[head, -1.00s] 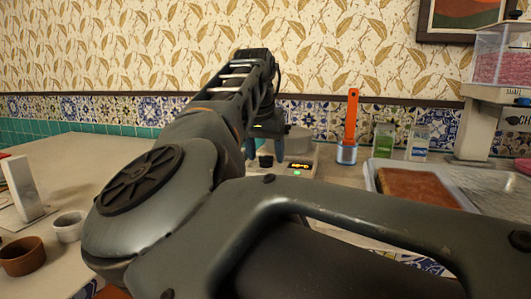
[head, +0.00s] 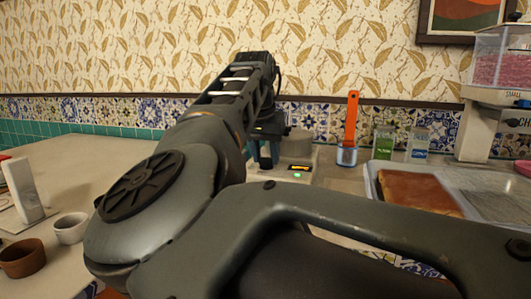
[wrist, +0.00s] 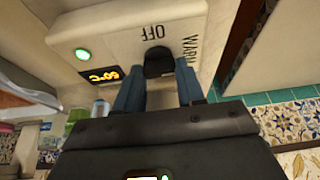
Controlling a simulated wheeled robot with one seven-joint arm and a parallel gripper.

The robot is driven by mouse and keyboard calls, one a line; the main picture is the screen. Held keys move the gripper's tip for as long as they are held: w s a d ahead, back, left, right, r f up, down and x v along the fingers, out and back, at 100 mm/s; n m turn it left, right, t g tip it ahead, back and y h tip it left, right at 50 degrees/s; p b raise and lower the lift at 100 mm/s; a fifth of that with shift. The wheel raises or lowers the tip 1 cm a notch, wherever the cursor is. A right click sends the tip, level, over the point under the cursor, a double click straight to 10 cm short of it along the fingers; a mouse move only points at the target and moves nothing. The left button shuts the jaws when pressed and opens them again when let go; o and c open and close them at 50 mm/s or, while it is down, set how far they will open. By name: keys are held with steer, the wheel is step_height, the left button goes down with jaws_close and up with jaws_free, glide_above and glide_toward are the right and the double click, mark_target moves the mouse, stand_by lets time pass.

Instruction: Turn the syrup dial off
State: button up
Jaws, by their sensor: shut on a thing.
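The syrup dial (wrist: 158,62) is a black knob on the front of a cream-coloured warmer (wrist: 120,40). In the wrist view, the words OFF and WARM are printed beside it, upside down. My gripper (wrist: 157,78) is shut on the dial, with one blue finger on each side. I cannot tell which mark the dial points to. A lit orange display (wrist: 98,75) and a green light (wrist: 82,54) show on the same panel. In the head view, my gripper (head: 265,158) hides the dial and part of the warmer (head: 305,158).
Green and blue-white cartons (head: 418,144) and a tray with a brown slab (head: 420,190) are further right. Two small cups (head: 70,228) stand at left. The left counter is mostly clear.

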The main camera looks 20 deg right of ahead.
steer(key=shift+r, duration=0.1)
steer(key=n+p, duration=0.1)
steer(key=p, duration=0.2)
steer(key=n+y+p, duration=0.1)
steer(key=n+p, duration=0.1)
steer(key=p, duration=0.1)
steer(key=shift+s+d+r+n, duration=0.1)
steer(key=shift+d+r+n, duration=0.1)
steer(key=shift+n, duration=0.1)
steer(key=n+y+p, duration=0.1)
steer(key=n+p, duration=0.1)
steer(key=p, duration=0.2)
steer(key=n+y+p, duration=0.1)
steer(key=n+p, duration=0.2)
steer(key=p, duration=0.1)
steer(key=shift+d+t, duration=0.1)
steer(key=shift+t, duration=0.2)
steer(key=n+y+p, duration=0.1)
steer(key=n+p, duration=0.1)
steer(key=n+y+p, duration=0.1)
steer(key=n+p, duration=0.1)
steer(key=shift+d+f+n+g+p, duration=0.1)
steer(key=shift+f+n+g+p, duration=0.1)
steer(key=shift+n+g+p, duration=0.2)
steer(key=n+g+y+p, duration=0.1)
steer(key=n, duration=0.3)
steer(key=shift+f, duration=0.1)
steer(key=shift+w+n, duration=0.2)
steer(key=shift+n, duration=0.1)
